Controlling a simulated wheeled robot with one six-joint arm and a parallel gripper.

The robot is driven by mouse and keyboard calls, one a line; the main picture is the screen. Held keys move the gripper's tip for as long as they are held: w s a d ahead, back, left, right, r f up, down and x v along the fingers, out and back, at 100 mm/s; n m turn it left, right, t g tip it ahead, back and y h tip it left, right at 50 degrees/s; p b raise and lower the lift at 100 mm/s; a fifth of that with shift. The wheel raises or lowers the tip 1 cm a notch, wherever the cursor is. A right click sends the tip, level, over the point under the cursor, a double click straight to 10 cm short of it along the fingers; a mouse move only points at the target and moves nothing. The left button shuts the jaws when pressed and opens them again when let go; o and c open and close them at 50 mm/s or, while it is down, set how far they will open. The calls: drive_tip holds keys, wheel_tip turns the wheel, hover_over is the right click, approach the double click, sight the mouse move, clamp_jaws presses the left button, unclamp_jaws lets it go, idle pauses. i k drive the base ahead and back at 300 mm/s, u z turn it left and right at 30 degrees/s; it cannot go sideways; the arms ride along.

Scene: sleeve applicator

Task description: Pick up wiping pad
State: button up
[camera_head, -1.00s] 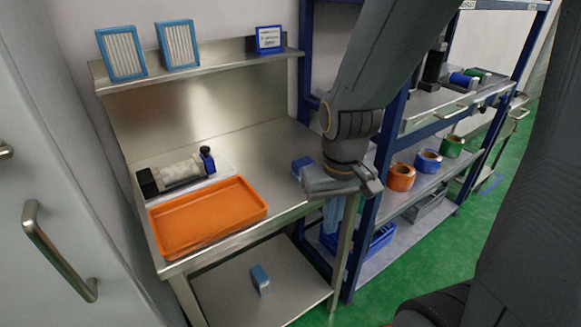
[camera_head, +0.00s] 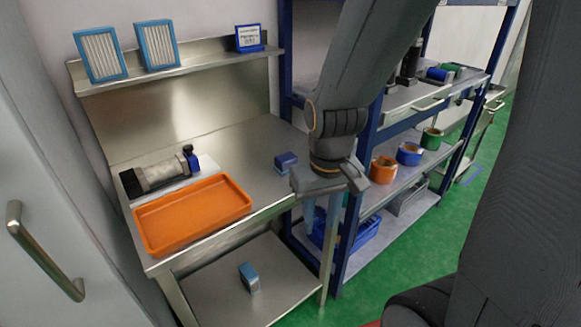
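I cannot tell for sure which thing is the wiping pad. A small blue block (camera_head: 286,162) sits on the steel bench top near its right end. A light-blue and grey block (camera_head: 249,277) stands on the bench's lower shelf. My gripper (camera_head: 328,208) points down at the bench's front right corner, right of and nearer the camera than the small blue block, and apart from it. Its light-blue fingers look spread, with nothing seen between them. The gripper body and a bench leg partly obscure the fingers.
An orange tray (camera_head: 194,212) lies on the bench front left, with a dark-and-white cylindrical device (camera_head: 160,173) behind it. A blue rack (camera_head: 374,140) with tape rolls (camera_head: 383,170) stands close on the right. Bench top between tray and blue block is bare.

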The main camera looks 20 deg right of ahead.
sight(282, 162)
drive_tip(key=z, duration=0.55)
drive_tip(key=k, duration=1.25)
drive_tip(key=z, duration=0.7)
drive_tip(key=i, duration=1.5)
drive_tip(key=u, duration=1.25)
drive_tip(key=i, duration=0.65)
drive_tip(key=u, duration=0.75)
